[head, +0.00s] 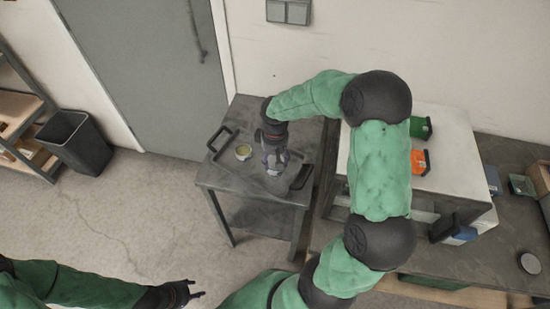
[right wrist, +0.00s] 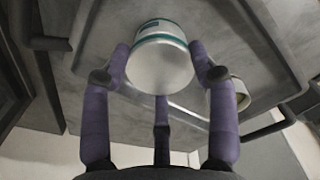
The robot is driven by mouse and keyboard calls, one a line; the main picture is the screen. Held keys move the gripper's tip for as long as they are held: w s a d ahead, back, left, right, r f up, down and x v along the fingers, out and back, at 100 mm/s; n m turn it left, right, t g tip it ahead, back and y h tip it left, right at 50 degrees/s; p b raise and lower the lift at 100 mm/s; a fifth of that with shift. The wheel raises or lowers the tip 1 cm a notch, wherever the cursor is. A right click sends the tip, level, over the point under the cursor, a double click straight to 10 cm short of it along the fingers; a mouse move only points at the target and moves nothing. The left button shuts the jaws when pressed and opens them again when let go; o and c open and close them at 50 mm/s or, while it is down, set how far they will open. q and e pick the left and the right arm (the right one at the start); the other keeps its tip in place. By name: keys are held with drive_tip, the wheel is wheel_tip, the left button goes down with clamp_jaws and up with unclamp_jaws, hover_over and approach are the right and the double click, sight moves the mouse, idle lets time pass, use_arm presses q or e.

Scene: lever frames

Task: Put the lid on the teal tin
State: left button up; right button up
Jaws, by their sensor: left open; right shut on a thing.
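My right gripper (right wrist: 160,75) is shut on a pale round lid (right wrist: 160,68), its purple fingers around the edge in the right wrist view. The teal tin (right wrist: 160,27), with teal and white bands, shows just beyond the lid. The lid covers its top from this side; I cannot tell whether it is fully seated. In the head view the right gripper (head: 274,160) is over the tray and hides the tin. My left gripper (head: 190,292) is open and empty, low at the front, away from the table.
A dark tray (head: 222,161) with two raised handles lies on the grey table (head: 238,182). A small open pot (head: 243,151) with a yellowish inside stands in it, left of the right gripper; it also shows in the right wrist view (right wrist: 242,93). A black bin (head: 75,143) stands left.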

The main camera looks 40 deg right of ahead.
drive_tip(key=shift+f, duration=0.2)
idle(0.6)
drive_tip(key=o, duration=1)
drive_tip(key=shift+r+p, duration=2.7)
drive_tip(key=shift+r, duration=0.85)
drive_tip(key=shift+f, duration=0.1)
